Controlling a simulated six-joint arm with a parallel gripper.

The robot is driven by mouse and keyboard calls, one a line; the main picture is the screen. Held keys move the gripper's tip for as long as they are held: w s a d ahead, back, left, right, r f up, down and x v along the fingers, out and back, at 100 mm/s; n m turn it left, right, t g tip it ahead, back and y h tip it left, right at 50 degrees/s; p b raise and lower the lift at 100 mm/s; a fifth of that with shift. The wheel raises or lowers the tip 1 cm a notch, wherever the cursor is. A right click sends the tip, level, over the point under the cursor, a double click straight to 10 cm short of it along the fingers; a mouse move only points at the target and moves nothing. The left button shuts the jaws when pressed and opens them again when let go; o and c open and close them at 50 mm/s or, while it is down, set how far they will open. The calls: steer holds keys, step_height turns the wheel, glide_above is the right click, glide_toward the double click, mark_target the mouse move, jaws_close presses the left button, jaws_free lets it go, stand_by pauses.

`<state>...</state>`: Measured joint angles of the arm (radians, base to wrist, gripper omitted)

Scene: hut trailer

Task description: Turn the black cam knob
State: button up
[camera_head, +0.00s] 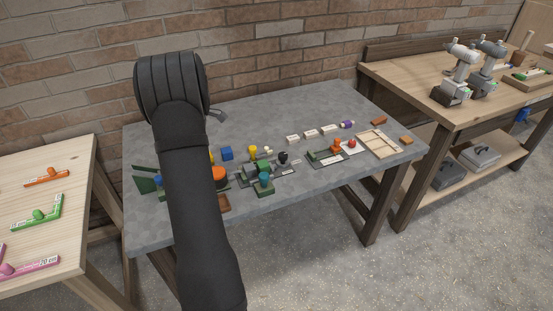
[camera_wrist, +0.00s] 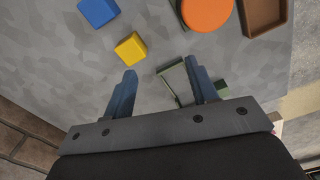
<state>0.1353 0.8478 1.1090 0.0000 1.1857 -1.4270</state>
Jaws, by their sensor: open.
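The black cam knob (camera_head: 283,157) stands on a small base near the middle of the grey table in the head view. It does not show in the wrist view. My gripper (camera_wrist: 160,70) is open and empty, with two blue fingers spread apart above the table. In the wrist view a grey-green fixture (camera_wrist: 172,78) lies partly behind the right finger. In the head view my arm hides part of the table's left side, and the fingers cannot be made out clearly. My gripper is to the left of the knob, apart from it.
A blue cube (camera_wrist: 98,11), a yellow block (camera_wrist: 131,48), an orange disc (camera_wrist: 207,12) and a brown tray (camera_wrist: 263,15) lie near my gripper. A teal knob (camera_head: 264,179) stands close before the black knob. A wooden frame (camera_head: 380,143) lies right. The grey table's back is clear.

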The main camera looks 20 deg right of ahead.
steer(key=s+d+r+m, duration=0.1)
steer(key=d+r+m, duration=0.1)
steer(key=d, duration=0.4)
steer(key=s+d+r+m, duration=0.1)
steer(key=d+r+m, duration=0.2)
steer(key=d, duration=0.3)
steer(key=m, duration=0.6)
glide_toward(283, 154)
step_height(283, 154, down, 8)
steer(key=shift+f, duration=0.25)
steer(key=c, duration=1)
